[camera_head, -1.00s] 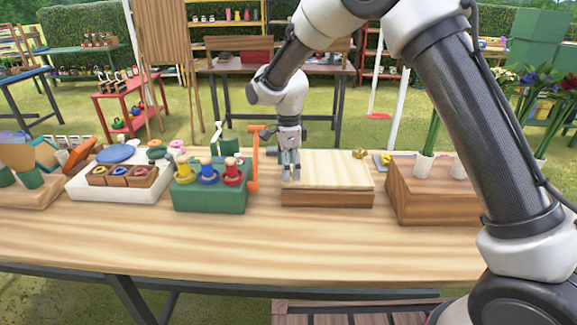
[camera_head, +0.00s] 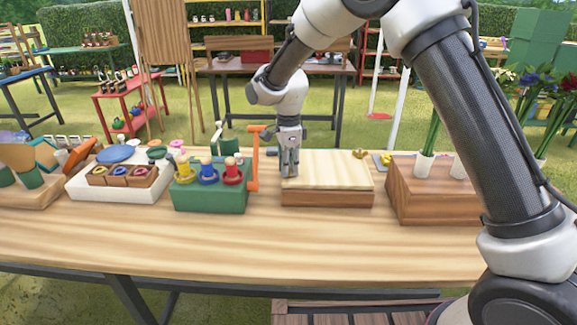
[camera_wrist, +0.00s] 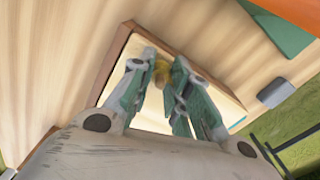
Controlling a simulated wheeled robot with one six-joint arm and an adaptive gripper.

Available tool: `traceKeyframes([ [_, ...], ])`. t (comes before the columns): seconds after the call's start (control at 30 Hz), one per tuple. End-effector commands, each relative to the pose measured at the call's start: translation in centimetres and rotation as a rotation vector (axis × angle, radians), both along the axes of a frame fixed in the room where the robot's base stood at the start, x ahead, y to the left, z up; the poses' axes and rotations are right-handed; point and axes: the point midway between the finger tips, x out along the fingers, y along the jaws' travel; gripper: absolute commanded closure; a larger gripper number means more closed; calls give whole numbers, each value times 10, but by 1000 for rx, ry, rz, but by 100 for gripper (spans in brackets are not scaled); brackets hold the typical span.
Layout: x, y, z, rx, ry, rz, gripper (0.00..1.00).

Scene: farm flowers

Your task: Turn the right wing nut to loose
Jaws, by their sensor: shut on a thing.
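A wooden flower press (camera_head: 335,172) with a pale top board and a brown base lies on the table. A brass wing nut (camera_head: 359,153) shows at its far right corner. My gripper (camera_head: 289,174) points down over the left side of the press. In the wrist view its fingers (camera_wrist: 158,70) are shut on a small brass wing nut (camera_wrist: 160,74) near the board's edge. The fingers hide most of that nut, so how loose it is cannot be told.
An orange crank handle (camera_head: 253,160) and a green box with colored rings (camera_head: 210,197) stand close on the left. A brown box (camera_head: 430,192) with white flower holders stands on the right. The table's front (camera_head: 250,240) is clear.

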Motion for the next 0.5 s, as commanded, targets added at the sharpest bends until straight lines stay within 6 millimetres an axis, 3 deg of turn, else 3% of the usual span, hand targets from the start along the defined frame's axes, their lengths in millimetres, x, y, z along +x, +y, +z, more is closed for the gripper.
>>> traceKeyframes([
  [0.5,0,0,0,0,0,427,100],
])
